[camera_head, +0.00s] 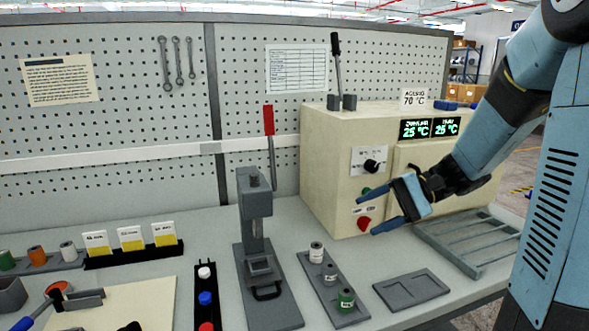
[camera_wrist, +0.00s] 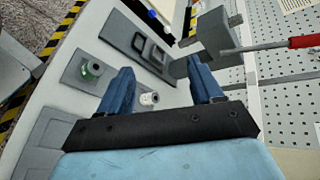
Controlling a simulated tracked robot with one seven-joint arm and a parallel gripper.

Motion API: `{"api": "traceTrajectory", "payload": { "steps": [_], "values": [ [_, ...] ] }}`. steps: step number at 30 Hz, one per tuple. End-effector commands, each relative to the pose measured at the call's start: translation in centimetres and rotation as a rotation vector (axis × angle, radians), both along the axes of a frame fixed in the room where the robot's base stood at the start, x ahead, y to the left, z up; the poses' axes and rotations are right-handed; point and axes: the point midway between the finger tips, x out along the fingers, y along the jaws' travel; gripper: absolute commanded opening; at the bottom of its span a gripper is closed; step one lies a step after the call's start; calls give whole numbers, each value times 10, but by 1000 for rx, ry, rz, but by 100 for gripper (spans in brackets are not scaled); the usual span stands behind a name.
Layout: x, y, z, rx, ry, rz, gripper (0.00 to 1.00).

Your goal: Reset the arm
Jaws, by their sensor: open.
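My gripper (camera_head: 381,209) is on my blue arm at the right of the head view. Its two blue fingers are spread apart, with nothing between them, in front of the beige oven-like box (camera_head: 329,150). In the wrist view, my gripper (camera_wrist: 165,75) shows both fingers open above the table. A white spool (camera_wrist: 149,99) shows beyond and below the fingers there, apart from them. The arm hides part of the box's front.
A flat grey plate (camera_head: 410,288) and a slatted rack (camera_head: 470,240) lie at right. A pegboard (camera_head: 120,110) stands behind.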

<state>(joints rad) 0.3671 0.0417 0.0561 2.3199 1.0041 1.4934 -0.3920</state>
Motion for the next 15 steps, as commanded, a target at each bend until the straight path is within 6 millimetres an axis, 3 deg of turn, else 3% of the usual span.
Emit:
{"api": "traceTrajectory", "payload": {
  "steps": [6,15],
  "values": [
    [-46,7,3,-264,-66,85,65],
    [-93,-6,7,-614,-218,140,65]
  ]
}}
